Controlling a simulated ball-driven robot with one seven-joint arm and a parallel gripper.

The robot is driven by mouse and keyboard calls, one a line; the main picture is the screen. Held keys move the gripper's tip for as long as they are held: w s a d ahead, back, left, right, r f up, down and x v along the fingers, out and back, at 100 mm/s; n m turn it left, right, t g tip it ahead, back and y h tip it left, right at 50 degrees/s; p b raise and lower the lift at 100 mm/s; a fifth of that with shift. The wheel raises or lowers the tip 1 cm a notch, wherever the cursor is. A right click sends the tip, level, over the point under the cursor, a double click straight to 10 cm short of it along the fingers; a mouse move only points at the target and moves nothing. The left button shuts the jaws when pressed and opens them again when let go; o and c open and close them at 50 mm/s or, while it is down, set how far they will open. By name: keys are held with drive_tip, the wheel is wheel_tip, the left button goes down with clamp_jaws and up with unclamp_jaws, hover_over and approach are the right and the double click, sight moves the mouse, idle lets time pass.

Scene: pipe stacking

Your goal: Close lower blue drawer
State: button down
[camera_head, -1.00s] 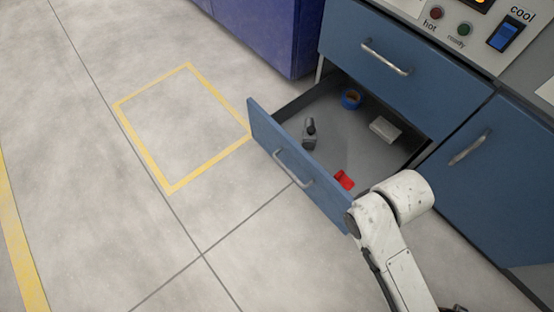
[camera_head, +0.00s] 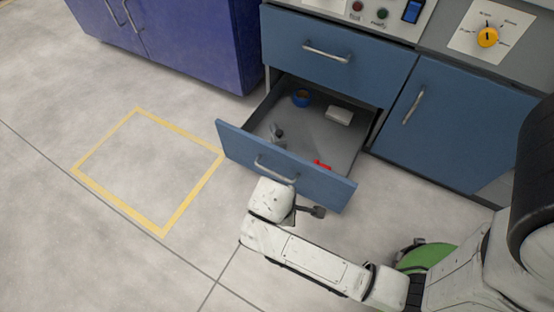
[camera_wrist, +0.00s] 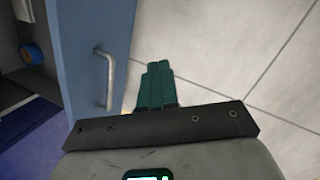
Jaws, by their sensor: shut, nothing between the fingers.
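The lower blue drawer (camera_head: 230,150) is pulled far out of the cabinet, so its inside shows from above. It has a silver bar handle (camera_head: 276,170) on its front. In the wrist view the drawer front (camera_wrist: 88,30) stands at the left, with the handle (camera_wrist: 106,80) near the fingers. My gripper (camera_wrist: 158,75) has green fingers, closed together and empty, pointing past the drawer front beside the handle. I cannot tell whether they touch it. In the head view my arm end is in front of the drawer front, and the fingers are hard to make out.
The drawer holds a blue roll (camera_head: 301,98), a white block (camera_head: 339,115), a grey item (camera_head: 277,134) and a red item (camera_head: 322,165). A shut upper drawer (camera_head: 300,65) is above, a blue door (camera_head: 450,130) to the right. Floor with a yellow taped square (camera_head: 75,172) is clear at left.

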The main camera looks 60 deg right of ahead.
drive_tip(key=w+n+h+p, duration=0.2)
drive_tip(key=w+n+h, duration=0.2)
drive_tip(key=w+n, duration=0.15)
drive_tip(key=n+t+h+p, duration=0.15)
drive_tip(key=n+h, duration=0.25)
drive_tip(key=n, duration=0.4)
approach(284, 156)
drive_tip(key=shift+m, duration=0.25)
drive_tip(key=b+x, duration=0.3)
drive_tip(key=b, duration=0.1)
drive_tip(key=f+b+x, duration=0.1)
drive_tip(key=b+x, duration=0.1)
drive_tip(key=shift+f, duration=0.2)
drive_tip(key=shift+d+r, duration=0.2)
drive_tip(key=shift+d, duration=0.35)
